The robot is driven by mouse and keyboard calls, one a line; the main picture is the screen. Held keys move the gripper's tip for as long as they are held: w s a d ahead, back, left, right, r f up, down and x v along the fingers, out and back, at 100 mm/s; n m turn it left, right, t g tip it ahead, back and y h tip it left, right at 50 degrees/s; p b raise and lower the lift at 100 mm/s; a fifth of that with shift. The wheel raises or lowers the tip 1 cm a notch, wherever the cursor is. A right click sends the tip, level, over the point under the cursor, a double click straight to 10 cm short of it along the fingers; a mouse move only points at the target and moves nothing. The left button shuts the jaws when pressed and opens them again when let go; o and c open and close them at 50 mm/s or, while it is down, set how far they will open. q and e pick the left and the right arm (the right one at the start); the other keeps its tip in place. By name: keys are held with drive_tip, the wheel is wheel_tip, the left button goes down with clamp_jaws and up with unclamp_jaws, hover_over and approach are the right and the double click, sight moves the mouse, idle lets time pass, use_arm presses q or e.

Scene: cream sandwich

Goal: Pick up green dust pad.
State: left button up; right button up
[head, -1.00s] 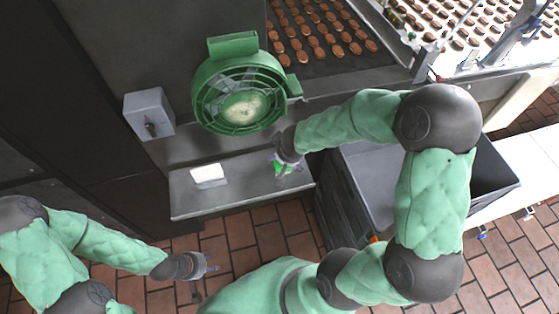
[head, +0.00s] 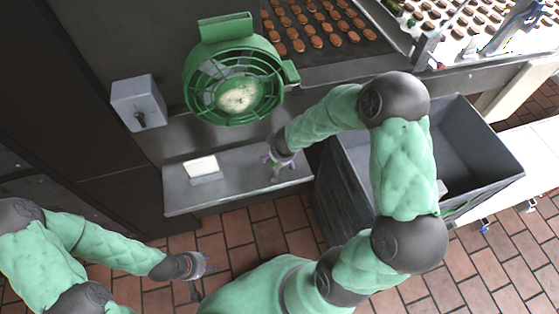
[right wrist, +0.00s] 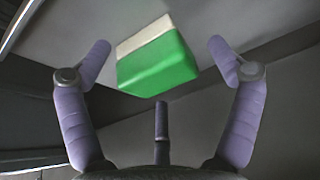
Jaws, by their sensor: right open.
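The green dust pad (right wrist: 158,70) shows in the right wrist view as a bright green block with a cream layer along its far side. It lies on a grey surface, ahead of the spread fingers. My right gripper (head: 276,166) is open over the right end of the metal shelf (head: 240,187); in the right wrist view its fingers (right wrist: 160,70) stand apart on either side of the pad with clear gaps. In the head view the gripper and arm hide the pad. My left gripper (head: 208,268) is open and empty, low over the brick floor.
A white block (head: 201,166) sits on the left part of the shelf. A green round fan (head: 235,85) and a grey switch box (head: 138,103) are above it. A grey bin (head: 480,155) stands to the right. The shelf's middle is clear.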

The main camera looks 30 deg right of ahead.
drive_tip(key=c, duration=1.3)
drive_tip(key=shift+r, duration=0.1)
drive_tip(key=shift+r+p, duration=0.4)
drive_tip(key=shift+r, duration=0.15)
wheel_tip(320, 180, up, 2)
drive_tip(key=shift+r+p, duration=0.15)
drive_tip(key=shift+p, duration=0.45)
drive_tip(key=s+a+r+p, duration=0.1)
drive_tip(key=s+r, duration=0.2)
drive_tip(key=s, duration=0.1)
drive_tip(key=s+a+r+p, duration=0.1)
drive_tip(key=s+a+r, duration=0.1)
drive_tip(key=s+r, duration=0.1)
drive_tip(key=s+a+r, duration=0.1)
drive_tip(key=s+r, duration=0.2)
drive_tip(key=s, duration=0.3)
drive_tip(key=shift+s+a+r+p, duration=0.1)
drive_tip(key=shift+a+r+p, duration=0.15)
drive_tip(key=shift+a+p, duration=0.15)
